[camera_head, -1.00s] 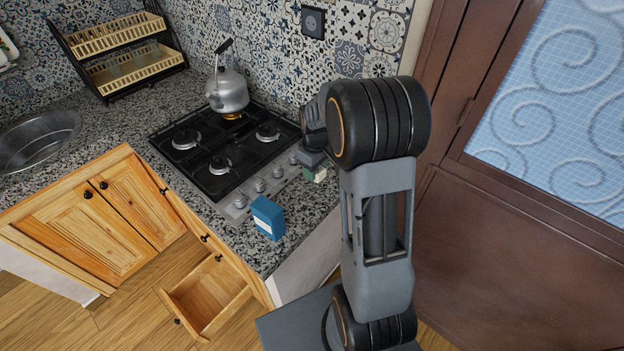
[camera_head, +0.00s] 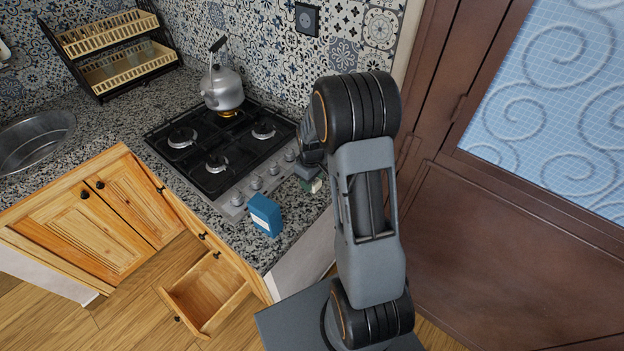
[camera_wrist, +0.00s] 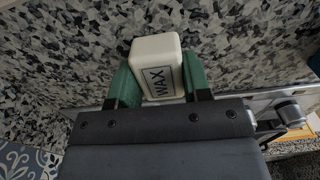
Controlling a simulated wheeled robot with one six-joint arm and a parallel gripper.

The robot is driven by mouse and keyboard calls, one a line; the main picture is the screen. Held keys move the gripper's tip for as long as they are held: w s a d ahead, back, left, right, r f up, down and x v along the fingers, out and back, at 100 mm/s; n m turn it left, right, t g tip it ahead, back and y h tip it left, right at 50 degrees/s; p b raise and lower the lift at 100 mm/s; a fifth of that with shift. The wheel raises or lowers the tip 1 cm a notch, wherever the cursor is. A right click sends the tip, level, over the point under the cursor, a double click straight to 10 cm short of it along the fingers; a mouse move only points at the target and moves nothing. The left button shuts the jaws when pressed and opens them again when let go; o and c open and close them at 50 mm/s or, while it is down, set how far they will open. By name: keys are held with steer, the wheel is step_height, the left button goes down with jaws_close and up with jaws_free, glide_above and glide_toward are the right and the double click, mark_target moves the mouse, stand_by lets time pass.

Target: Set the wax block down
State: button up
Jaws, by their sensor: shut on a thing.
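The wax block (camera_wrist: 158,62) is a cream block with a dark "WAX" label. In the wrist view it sits between the two green fingers of my gripper (camera_wrist: 156,84), which is shut on it. Speckled granite counter (camera_wrist: 235,50) fills the view behind the block; I cannot tell whether the block touches it. In the head view my gripper (camera_head: 312,184) is low over the counter, right of the stove, partly hidden by my arm. Only a small pale and green patch of block and fingers shows there.
A blue box (camera_head: 265,215) stands on the counter near its front edge, left of my gripper. A black gas stove (camera_head: 220,150) with a grey kettle (camera_head: 223,92) is to the left. An open drawer (camera_head: 207,293) juts out below. A brown door (camera_head: 500,235) is at right.

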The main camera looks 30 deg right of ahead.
steer(key=o, duration=0.9)
steer(key=shift+f, duration=0.1)
steer(key=shift+o, duration=0.2)
steer(key=shift+r+p, duration=0.3)
steer(key=shift+r, duration=0.05)
step_height(320, 180, up, 11)
steer(key=b, duration=0.2)
steer(key=s+a+r+m+t, duration=0.2)
steer(key=s+a+r, duration=0.2)
steer(key=s, duration=0.4)
steer(key=s+a+r+m+t, duration=0.2)
steer(key=s+a+r+m, duration=0.1)
steer(key=s, duration=0.5)
steer(key=shift+a+r, duration=0.45)
steer(key=shift+a, duration=0.65)
